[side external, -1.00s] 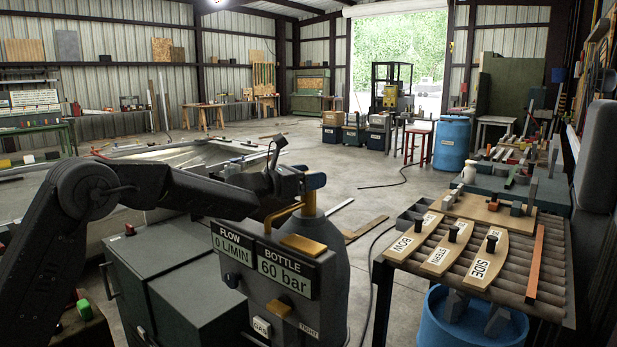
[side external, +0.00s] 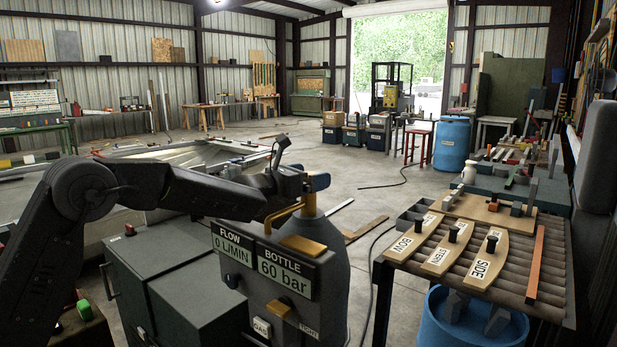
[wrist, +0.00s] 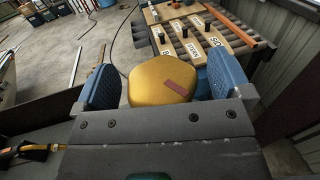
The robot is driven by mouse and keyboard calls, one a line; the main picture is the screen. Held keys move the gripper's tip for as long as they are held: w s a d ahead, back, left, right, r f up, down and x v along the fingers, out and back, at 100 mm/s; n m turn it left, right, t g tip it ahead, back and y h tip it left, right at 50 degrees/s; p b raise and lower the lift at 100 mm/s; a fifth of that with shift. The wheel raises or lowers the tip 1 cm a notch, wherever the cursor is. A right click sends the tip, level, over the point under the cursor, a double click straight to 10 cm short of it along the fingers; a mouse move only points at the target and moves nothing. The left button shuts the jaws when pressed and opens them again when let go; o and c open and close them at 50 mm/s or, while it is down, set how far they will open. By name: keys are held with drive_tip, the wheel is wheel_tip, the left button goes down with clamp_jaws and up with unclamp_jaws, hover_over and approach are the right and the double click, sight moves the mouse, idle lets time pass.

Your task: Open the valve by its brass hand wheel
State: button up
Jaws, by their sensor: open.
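The brass hand wheel (wrist: 160,84) sits between the two blue-padded jaws of my gripper (wrist: 165,78) in the wrist view, with a dark red mark on its face. The jaws are open on either side of it; a gap shows at the left, and contact at the right is unclear. In the side view my gripper (side external: 308,182) is over the top of the brass valve stem (side external: 308,206), and hides the wheel. The valve is on the grey bottle (side external: 332,275). The display panel (side external: 263,262) reads flow 0 L/MIN and bottle 60 bar.
A bent brass pipe (side external: 280,214) rises beside the valve behind the panel. Dark green cabinets (side external: 170,265) stand below my arm. To the right is a roller bench (side external: 470,245) with wooden plates labelled BOW, STERN and SIDE. Floor between bottle and bench is mostly clear.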

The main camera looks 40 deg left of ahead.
drive_tip(key=v, duration=1.4)
drive_tip(key=shift+w, duration=0.1)
